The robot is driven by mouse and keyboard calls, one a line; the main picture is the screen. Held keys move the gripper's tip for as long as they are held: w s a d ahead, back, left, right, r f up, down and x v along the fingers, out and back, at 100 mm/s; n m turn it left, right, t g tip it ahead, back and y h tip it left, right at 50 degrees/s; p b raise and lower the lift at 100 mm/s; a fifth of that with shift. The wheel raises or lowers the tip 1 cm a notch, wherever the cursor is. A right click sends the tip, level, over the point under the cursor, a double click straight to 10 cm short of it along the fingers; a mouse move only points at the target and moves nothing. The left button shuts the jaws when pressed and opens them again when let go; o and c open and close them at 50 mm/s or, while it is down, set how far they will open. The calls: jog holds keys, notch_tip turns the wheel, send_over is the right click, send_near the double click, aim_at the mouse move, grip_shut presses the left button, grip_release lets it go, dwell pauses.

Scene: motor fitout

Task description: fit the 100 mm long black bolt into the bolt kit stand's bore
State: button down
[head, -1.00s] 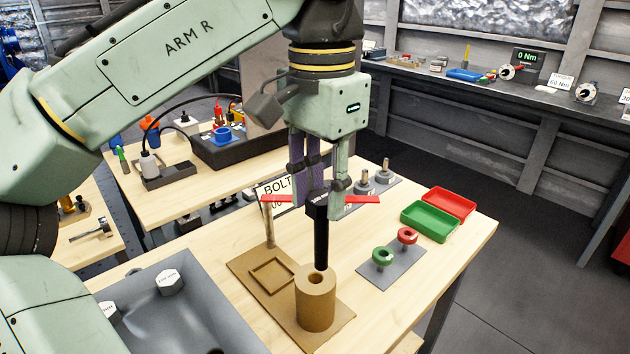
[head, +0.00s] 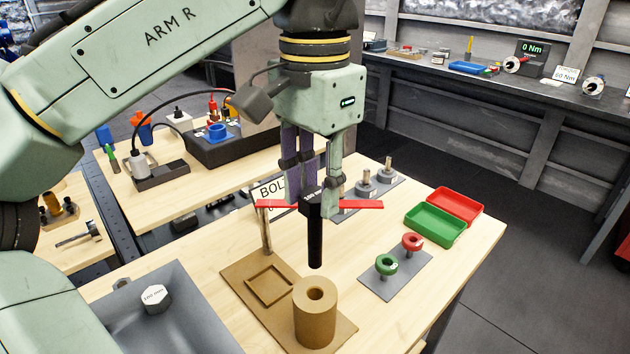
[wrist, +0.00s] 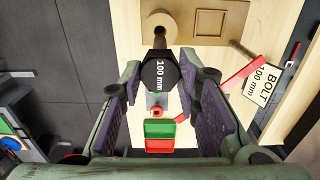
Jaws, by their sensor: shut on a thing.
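My gripper (head: 311,192) is shut on the black bolt (head: 315,242), with its fingers around the hex head. The bolt hangs upright, shank down. In the wrist view the head (wrist: 160,76) reads "100 mm" and hides most of the shank. The bolt kit stand is a brown base plate (head: 240,289) with a brown cylinder (head: 316,322) that has an open bore (head: 316,294) in its top. The bolt's tip shows a little above the bore in the head view, with a visible gap. In the wrist view the cylinder (wrist: 152,19) lies beyond the head.
A post (head: 266,235) and a "BOLT 100 mm" sign (wrist: 265,82) stand by the plate. Red strips (head: 362,205) show beside the bolt head. A grey tray (head: 190,310) is at front left.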

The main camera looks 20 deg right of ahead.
aim_at(315, 221)
jog(key=shift+f+b, duration=1.35)
jog(key=shift+f, duration=1.3)
jog(key=shift+p, duration=1.2)
